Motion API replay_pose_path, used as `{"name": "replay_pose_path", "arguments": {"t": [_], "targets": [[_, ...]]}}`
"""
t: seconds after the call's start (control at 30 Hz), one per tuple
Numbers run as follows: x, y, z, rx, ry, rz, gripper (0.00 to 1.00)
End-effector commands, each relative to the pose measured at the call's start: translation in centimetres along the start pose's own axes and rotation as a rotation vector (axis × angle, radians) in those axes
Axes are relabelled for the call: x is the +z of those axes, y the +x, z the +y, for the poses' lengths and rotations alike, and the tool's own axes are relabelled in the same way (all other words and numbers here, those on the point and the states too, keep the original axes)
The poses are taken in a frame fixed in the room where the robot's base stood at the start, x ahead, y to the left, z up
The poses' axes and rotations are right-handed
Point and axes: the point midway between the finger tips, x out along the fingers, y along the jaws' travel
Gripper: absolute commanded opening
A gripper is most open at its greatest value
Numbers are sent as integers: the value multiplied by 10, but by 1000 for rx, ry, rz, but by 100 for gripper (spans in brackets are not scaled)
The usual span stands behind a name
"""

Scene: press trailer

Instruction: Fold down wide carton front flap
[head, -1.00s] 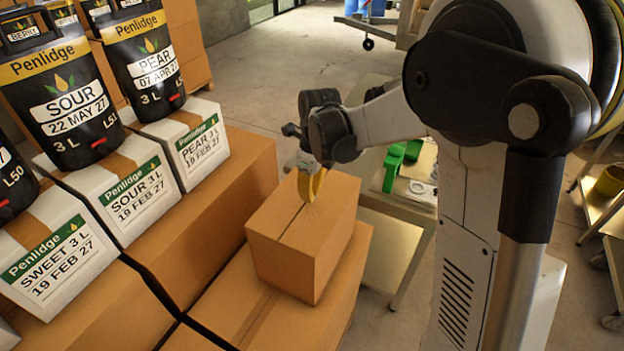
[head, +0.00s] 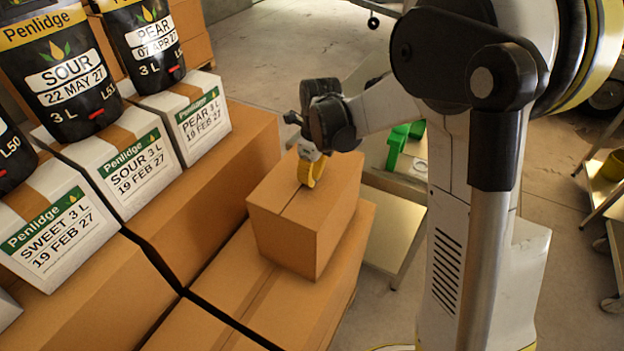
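The brown carton (head: 292,245) sits on a larger brown box in the middle of the head view. Its top looks flat, with a dark seam running from the near edge toward my gripper. No flap visibly stands up, though the far part of the top is partly hidden by my gripper and wrist. My gripper (head: 308,182) points down at the top of the carton, near the seam, with its yellow fingers touching the top or just above it. I cannot tell which, nor whether the fingers are apart or together.
Larger brown boxes (head: 228,272) lie under and beside the carton. White labelled cartons (head: 135,188) and black Penlidge pouches (head: 62,85) stand on the left. A low cart (head: 395,225) with green items (head: 396,148) stands behind the carton. Open floor (head: 285,50) lies at the back.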

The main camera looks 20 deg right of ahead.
Motion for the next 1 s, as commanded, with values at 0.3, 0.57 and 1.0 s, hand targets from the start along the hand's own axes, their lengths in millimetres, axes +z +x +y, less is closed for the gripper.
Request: {"name": "replay_pose_path", "arguments": {"t": [0.3, 0.57, 1.0], "targets": [[-1, -1, 1, 2, 0, 2, 0], [0, -14, 1, 2, 0, 2, 0], [0, -65, 1, 2, 0, 2, 0]]}}
